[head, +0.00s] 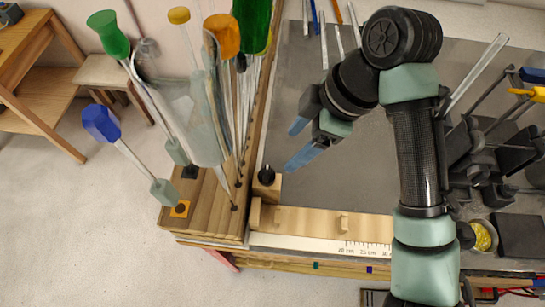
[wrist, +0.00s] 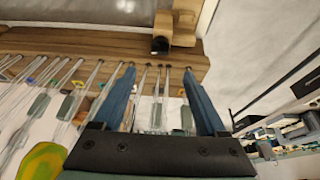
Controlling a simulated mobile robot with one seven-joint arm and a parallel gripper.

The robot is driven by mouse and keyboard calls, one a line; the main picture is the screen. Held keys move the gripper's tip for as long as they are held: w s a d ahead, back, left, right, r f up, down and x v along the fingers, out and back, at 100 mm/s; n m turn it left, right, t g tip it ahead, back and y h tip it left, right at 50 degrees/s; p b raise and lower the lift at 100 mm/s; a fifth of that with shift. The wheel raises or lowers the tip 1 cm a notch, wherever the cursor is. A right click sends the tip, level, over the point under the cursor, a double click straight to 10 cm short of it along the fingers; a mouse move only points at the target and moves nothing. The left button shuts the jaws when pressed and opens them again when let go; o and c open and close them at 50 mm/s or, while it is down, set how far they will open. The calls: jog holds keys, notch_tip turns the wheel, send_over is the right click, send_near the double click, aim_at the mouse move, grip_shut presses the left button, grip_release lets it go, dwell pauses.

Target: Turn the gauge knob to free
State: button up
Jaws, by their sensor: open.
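The gauge knob appears to be the small black knob (head: 266,174) on a wooden block (head: 264,190), at the left end of a wooden strip along the bench's front edge. In the wrist view the black knob (wrist: 160,45) shows beyond my fingertips, on its block (wrist: 178,22). No free or locked marking is readable, so its setting cannot be told. My gripper (head: 290,150) has blue fingers, spread apart and empty, above and to the right of the knob. In the wrist view my gripper (wrist: 159,71) points towards the knob without visibly touching it.
A wooden rack (head: 205,205) with upright glass rods and coloured-handled tools stands close on the left. A ruler (head: 365,247) runs along the front edge. Black apparatus (head: 490,150) stands at the right. The grey bench top (head: 350,180) between is mostly clear.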

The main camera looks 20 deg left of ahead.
aim_at(268, 172)
jog(key=b+x, duration=0.1)
jog(key=x, duration=1)
grip_shut()
